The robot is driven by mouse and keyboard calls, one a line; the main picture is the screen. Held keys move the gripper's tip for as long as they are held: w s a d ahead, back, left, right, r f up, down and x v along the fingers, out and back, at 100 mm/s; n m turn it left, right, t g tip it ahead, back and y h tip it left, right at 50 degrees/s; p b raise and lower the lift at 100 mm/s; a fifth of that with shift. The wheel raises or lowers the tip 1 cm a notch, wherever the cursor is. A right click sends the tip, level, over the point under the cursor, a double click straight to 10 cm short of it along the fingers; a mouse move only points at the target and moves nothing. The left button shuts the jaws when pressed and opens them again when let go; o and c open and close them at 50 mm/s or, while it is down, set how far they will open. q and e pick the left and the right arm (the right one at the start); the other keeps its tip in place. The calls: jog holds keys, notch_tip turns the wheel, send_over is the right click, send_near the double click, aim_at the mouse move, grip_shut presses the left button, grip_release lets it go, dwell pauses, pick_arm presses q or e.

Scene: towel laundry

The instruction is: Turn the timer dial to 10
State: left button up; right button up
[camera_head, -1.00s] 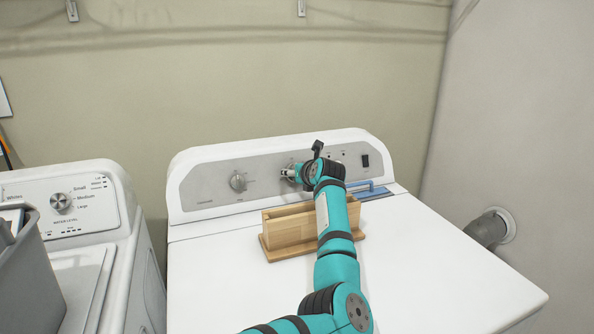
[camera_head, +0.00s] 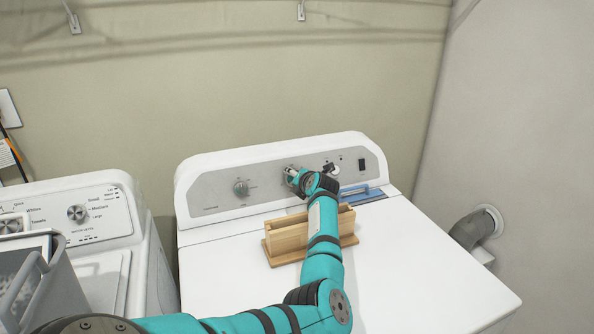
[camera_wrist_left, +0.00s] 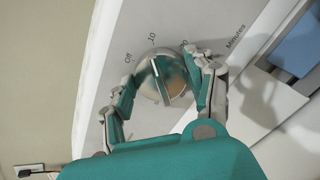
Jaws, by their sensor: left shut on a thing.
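The timer dial (camera_wrist_left: 172,88) is a round silver knob with a raised bar, on the grey panel of the white dryer (camera_head: 400,250). In the left wrist view, the bar's upper end points toward the printed "10"; "Off" lies to its left and "Minutes" is at the right. My left gripper (camera_wrist_left: 160,70) has its fingers on both sides of the dial and is shut on it. In the head view, my left gripper (camera_head: 292,177) is at the panel and largely hides the dial. My right gripper is in neither view.
A wooden box (camera_head: 288,237) stands on the dryer just below my forearm, with a blue item (camera_head: 367,196) behind it. Another knob (camera_head: 241,188) is left on the panel. A washer (camera_head: 95,215) and grey basket (camera_head: 40,290) are at the left.

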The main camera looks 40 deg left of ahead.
pick_arm(q)
jog(key=shift+r+m+p, duration=0.15)
jog(key=shift+m+p, duration=0.15)
jog(key=o, duration=1.2)
jog(key=shift+c, duration=0.2)
jog(key=shift+d, duration=0.15)
jog(key=v, duration=0.7)
jog(key=shift+d, duration=0.1)
